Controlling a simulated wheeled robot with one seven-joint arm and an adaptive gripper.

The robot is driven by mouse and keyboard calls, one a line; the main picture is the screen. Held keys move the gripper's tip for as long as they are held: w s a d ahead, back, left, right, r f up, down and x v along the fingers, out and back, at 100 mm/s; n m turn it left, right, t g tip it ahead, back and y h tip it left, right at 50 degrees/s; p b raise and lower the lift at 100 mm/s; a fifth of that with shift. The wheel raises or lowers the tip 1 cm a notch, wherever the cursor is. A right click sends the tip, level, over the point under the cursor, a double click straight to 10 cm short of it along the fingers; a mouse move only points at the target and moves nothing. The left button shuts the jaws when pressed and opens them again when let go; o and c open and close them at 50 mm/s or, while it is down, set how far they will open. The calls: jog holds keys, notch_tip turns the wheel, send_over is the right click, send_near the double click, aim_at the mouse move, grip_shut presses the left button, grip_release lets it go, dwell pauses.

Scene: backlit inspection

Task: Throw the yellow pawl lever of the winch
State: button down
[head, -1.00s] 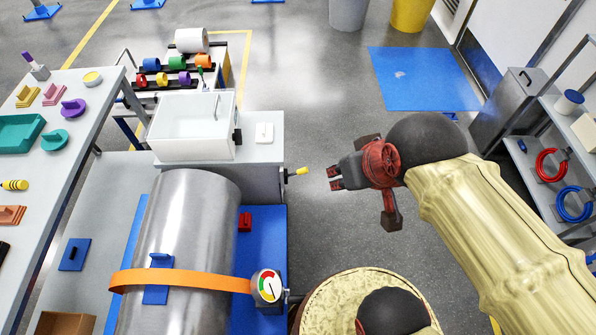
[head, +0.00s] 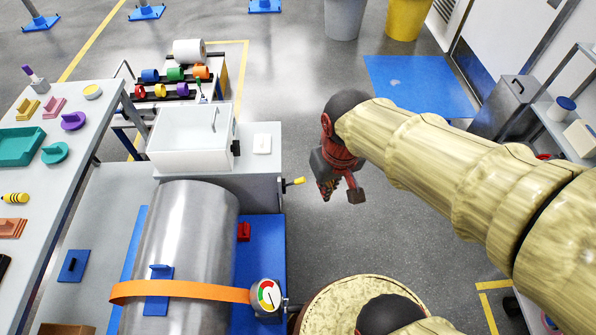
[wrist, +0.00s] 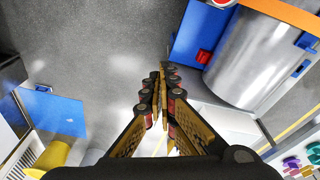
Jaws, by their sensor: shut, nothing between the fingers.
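The yellow lever (head: 293,182) sticks out from the right side of a grey cabinet (head: 262,185) in the head view, its yellow end pointing right. A large metal drum (head: 190,235) lies in front of that cabinet; it also shows in the wrist view (wrist: 255,65). My gripper (head: 326,194) is shut and empty, a short way right of the lever and apart from it. Its fingertips (wrist: 162,72) meet in the middle of the wrist view. I cannot make out the lever in the wrist view.
A white lidded box (head: 190,150) and a small white switch plate (head: 262,144) sit on the cabinet top. A red block (head: 244,232) is on the blue base. Grey floor right of the cabinet is clear.

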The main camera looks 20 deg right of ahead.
jog(key=w+f+g+h+p, duration=0.1)
jog(key=w+f+g+p, duration=0.1)
jog(key=w+f, duration=0.8)
jog(key=m+t+h+b, duration=0.2)
jog(key=m, duration=0.3)
send_over(295, 182)
jog(key=w+d, duration=0.1)
jog(key=w, duration=0.1)
notch_tip(295, 182, down, 28)
jog(key=shift+s+d+f, duration=0.35)
jog(key=shift+d+f, duration=0.05)
jog(key=shift+f, duration=0.1)
